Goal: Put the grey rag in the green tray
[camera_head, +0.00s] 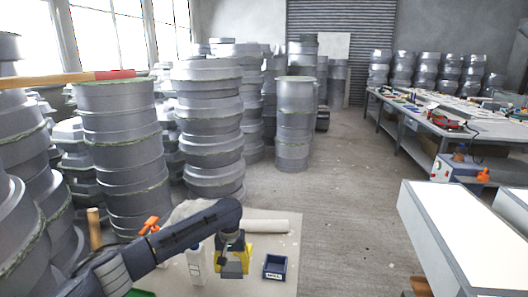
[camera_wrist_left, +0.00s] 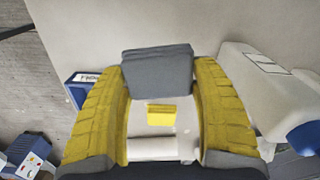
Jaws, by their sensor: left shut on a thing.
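The grey rag (camera_head: 231,269) is a small folded grey block. My left gripper (camera_head: 236,250), with yellow fingers, is shut on it above the pale table. In the left wrist view the rag (camera_wrist_left: 158,70) sits between the tips of the two yellow fingers (camera_wrist_left: 160,85). A green edge (camera_head: 141,293) at the bottom of the head view appears to be the green tray; most of it is cut off by the frame. The rag is to the right of this edge, apart from it. My right gripper is not in view.
A labelled blue bin (camera_head: 275,267) stands right of the gripper. A white bottle (camera_head: 196,262) stands just left of it, between the rag and the green edge. A pale roll (camera_head: 262,226) lies behind. Stacked grey moulds (camera_head: 208,130) rise behind the table.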

